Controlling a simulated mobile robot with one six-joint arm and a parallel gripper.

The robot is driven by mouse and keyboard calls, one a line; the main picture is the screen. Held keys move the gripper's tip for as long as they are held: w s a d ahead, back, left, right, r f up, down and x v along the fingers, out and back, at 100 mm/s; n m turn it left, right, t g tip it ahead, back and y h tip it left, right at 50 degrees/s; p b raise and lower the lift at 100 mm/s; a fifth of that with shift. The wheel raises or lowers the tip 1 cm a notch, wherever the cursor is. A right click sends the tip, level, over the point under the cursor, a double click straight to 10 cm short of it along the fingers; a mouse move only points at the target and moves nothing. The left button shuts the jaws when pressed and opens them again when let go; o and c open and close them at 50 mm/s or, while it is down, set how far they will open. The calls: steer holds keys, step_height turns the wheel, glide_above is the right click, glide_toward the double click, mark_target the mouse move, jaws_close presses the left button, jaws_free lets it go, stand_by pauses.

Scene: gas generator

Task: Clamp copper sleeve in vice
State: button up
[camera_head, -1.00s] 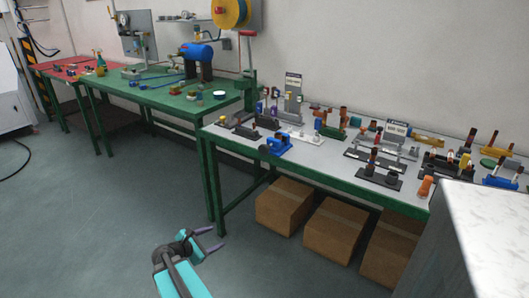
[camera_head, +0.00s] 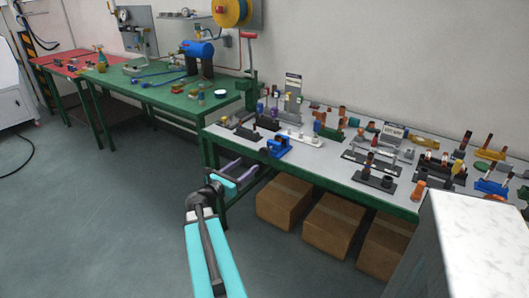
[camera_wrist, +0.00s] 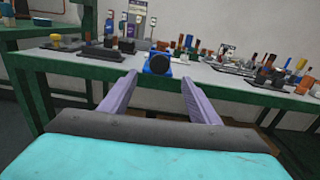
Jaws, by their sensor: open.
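A small blue vice (camera_head: 278,147) stands at the front edge of the grey table. In the wrist view the blue vice (camera_wrist: 158,64) shows straight ahead, between my fingertips in the picture. My gripper (camera_head: 249,168) is open and empty, low in front of the table, apart from the vice. In the wrist view my gripper's (camera_wrist: 158,80) two purple fingers are spread wide. Several copper-brown cylinders stand on the table, such as a copper cylinder (camera_head: 342,110) at the back and an orange-copper piece (camera_head: 419,189) at the front right. I cannot tell which one is the copper sleeve.
The grey table (camera_head: 333,172) is crowded with fittings on stands. A black holder (camera_head: 376,179) stands right of the vice. Cardboard boxes (camera_head: 284,203) sit underneath. A green workbench (camera_head: 150,97) is at left, and a white-topped cabinet (camera_head: 485,235) at right front. Floor at left is clear.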

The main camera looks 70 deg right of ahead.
mark_target(263, 152)
steer(key=shift+d, duration=0.1)
steer(key=shift+p+x, duration=1)
steer(key=shift+x, duration=5.85)
steer(key=c, duration=1)
